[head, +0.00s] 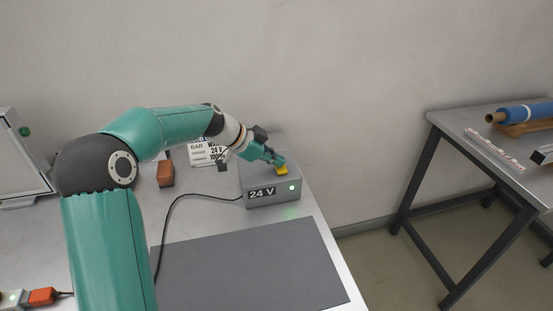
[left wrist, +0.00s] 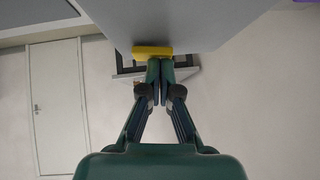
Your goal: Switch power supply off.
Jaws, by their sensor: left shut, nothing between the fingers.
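The power supply (head: 271,198) is a grey box marked "24 V" near the table's right edge. A small light on its front glows green. A yellow switch (head: 282,170) sits on its top; it also shows in the left wrist view (left wrist: 151,50). My left gripper (head: 279,162) is shut and empty, with its fingertips right at the yellow switch. In the left wrist view the closed fingertips (left wrist: 160,62) overlap the switch's edge; I cannot tell whether they touch it. My right gripper is in neither view.
A black cable (head: 172,208) runs from the box across the table. A grey mat (head: 245,270) lies in front. A printed card (head: 203,153) and an orange-brown block (head: 165,173) are left of the box. A second table (head: 465,135) stands at right, across a gap.

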